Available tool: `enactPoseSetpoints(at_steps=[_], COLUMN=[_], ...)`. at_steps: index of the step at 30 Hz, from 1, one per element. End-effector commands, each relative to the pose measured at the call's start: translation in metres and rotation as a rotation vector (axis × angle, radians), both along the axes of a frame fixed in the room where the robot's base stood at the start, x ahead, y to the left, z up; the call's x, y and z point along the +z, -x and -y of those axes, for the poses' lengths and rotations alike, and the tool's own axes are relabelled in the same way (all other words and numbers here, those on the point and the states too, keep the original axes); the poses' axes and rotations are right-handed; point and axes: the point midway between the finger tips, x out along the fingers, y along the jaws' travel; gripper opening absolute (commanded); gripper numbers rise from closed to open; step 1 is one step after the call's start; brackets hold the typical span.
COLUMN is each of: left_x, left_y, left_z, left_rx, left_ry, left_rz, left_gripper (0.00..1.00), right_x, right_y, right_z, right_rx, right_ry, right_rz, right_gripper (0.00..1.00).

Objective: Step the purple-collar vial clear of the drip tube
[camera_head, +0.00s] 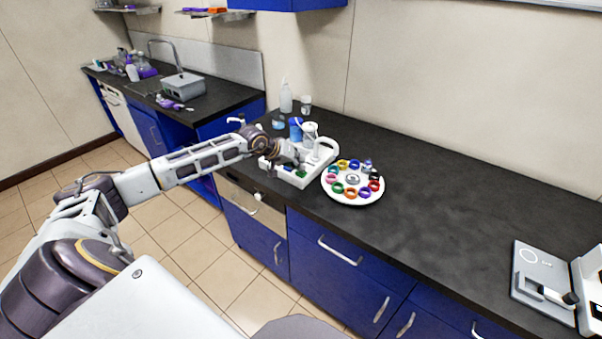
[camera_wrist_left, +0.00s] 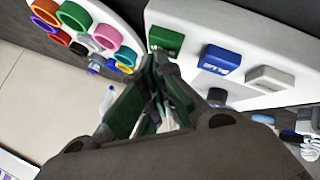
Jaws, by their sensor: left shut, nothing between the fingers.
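A round white carousel (camera_head: 340,199) carries a ring of coloured collars. A purple collar (camera_head: 364,192) is on its near side; a purple ring (camera_wrist_left: 46,8) also shows at the upper left of the left wrist view. A pale arched tube (camera_head: 330,146), perhaps the drip tube, rises behind the carousel's left side; its outlet and any vial beneath it cannot be made out. My left gripper (camera_head: 287,161) is over the white reactor base, left of the carousel. In the left wrist view its fingers (camera_wrist_left: 158,92) are closed and empty beside a green button (camera_wrist_left: 166,39).
The white base (camera_head: 268,167) also has a blue button (camera_wrist_left: 222,59) and a white button (camera_wrist_left: 270,78). Bottles (camera_head: 286,97) stand behind it. A grey device (camera_head: 543,283) lies at the far right. The dark counter (camera_head: 450,205) between carousel and device is clear.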

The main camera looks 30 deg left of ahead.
Motion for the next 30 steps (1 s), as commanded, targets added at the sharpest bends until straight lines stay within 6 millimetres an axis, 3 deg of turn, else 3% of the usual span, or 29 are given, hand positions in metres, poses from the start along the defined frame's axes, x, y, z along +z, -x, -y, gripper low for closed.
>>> enactPoseSetpoints(at_steps=[22,30], left_x=[0.012,0.027], left_y=[0.000,-0.001], left_z=[-0.001,-0.001], left_rx=[0.001,0.002], left_ry=[0.000,-0.001], left_rz=[0.001,0.003], left_gripper=[0.00,0.00], right_x=[0.001,0.004], right_y=[-0.004,-0.005], right_z=[0.000,0.000], right_rx=[0.000,0.000], right_ry=[0.000,0.000], right_rz=[0.004,0.005], right_gripper=[0.40,0.40])
